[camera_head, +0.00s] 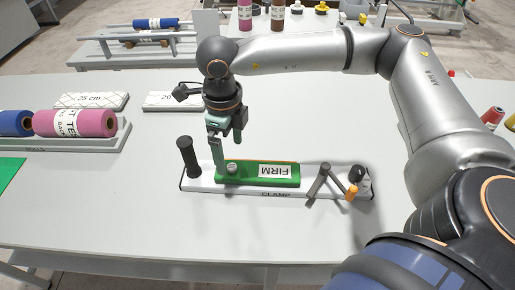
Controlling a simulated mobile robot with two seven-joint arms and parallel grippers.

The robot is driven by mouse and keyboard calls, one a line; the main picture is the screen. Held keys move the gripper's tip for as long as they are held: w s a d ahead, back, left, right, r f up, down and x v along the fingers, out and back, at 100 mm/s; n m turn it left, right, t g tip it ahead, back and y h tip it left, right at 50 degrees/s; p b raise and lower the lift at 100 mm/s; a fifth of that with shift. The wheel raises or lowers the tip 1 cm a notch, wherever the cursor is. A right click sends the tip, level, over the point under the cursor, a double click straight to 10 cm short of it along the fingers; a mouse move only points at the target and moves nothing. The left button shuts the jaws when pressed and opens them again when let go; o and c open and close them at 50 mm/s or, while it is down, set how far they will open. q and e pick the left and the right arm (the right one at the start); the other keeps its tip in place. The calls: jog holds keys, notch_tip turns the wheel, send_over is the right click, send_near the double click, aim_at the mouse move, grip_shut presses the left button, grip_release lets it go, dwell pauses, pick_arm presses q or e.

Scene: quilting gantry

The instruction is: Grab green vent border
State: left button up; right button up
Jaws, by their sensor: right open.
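The green border piece (258,182) with a white FIRM label lies along a white board marked CLAMP (330,196). A small round light piece shows on its left end. My right gripper (218,165) points down at the left end of the green piece, its fingers open. Whether the fingers touch it or stand just above it, I cannot tell. My left gripper is not in view.
A black post (188,156) stands on the board left of my gripper. A dark clamp lever (319,181) with an orange tip stands at its right. Pink roll (75,123) and blue roll (15,123) lie at left.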

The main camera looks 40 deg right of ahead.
aim_at(232, 166)
jog(key=shift+w+d+f+p, duration=0.1)
jog(key=shift+f+p, duration=0.3)
jog(key=shift+f, duration=2.3)
jog(key=c, duration=1.2)
jog(key=shift+r, duration=0.15)
